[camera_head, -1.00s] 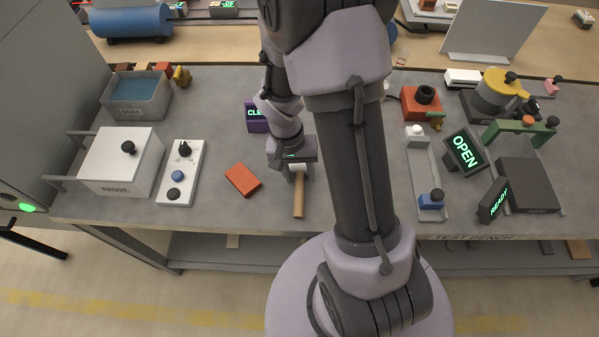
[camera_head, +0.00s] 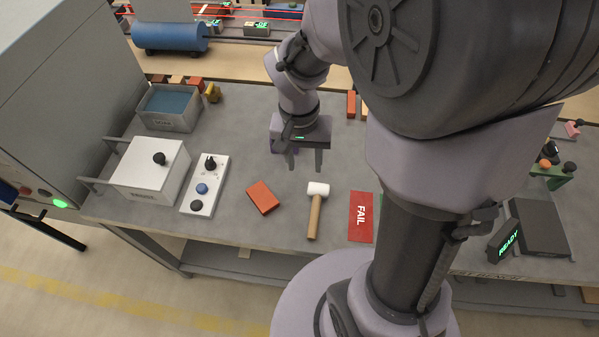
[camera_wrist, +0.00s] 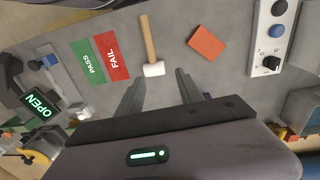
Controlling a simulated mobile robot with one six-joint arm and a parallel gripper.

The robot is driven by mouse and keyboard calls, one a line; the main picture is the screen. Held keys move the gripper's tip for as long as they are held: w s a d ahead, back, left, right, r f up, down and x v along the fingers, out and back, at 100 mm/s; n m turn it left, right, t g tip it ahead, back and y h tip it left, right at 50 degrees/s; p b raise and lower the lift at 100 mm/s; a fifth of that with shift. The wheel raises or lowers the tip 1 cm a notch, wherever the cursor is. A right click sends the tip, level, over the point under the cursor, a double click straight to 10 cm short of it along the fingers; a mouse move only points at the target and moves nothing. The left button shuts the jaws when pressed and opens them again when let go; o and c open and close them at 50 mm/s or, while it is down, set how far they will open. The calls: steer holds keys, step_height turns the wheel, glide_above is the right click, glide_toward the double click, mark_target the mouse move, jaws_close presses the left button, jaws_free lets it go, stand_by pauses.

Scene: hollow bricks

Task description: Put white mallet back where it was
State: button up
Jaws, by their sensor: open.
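The white mallet has a white head (camera_head: 318,189) and a wooden handle (camera_head: 314,218). It lies on the grey bench top between an orange brick (camera_head: 263,198) and a red FAIL mat (camera_head: 361,217). The mallet also shows in the wrist view (camera_wrist: 151,50), its head towards my gripper. My gripper (camera_head: 305,168) is open and empty, behind and above the mallet head and apart from it. In the wrist view the two fingers (camera_wrist: 158,92) stand spread with bare bench between them.
A white box (camera_head: 150,172) with a black knob and a white control panel (camera_head: 204,185) stand to the left. A green PASS mat (camera_wrist: 88,62) adjoins the FAIL mat. A grey tank (camera_head: 170,108) stands at the back left. Bare bench surrounds the mallet.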

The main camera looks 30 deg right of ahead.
steer(key=s+a+r+n+t+y, duration=0.1)
steer(key=s+a+r+t, duration=0.2)
steer(key=r, duration=0.4)
steer(key=s+a+r+n+t+y, duration=0.1)
steer(key=s+a+r+t, duration=0.2)
steer(key=s+a+r, duration=0.3)
steer(key=shift+s+a+r+y, duration=0.25)
steer(key=shift+s+r+y, duration=0.15)
steer(key=shift+s+r, duration=0.3)
step_height(320, 180, down, 8)
steer(key=b, duration=0.7)
steer(key=shift+r+b, duration=0.25)
steer(key=shift+b, duration=0.05)
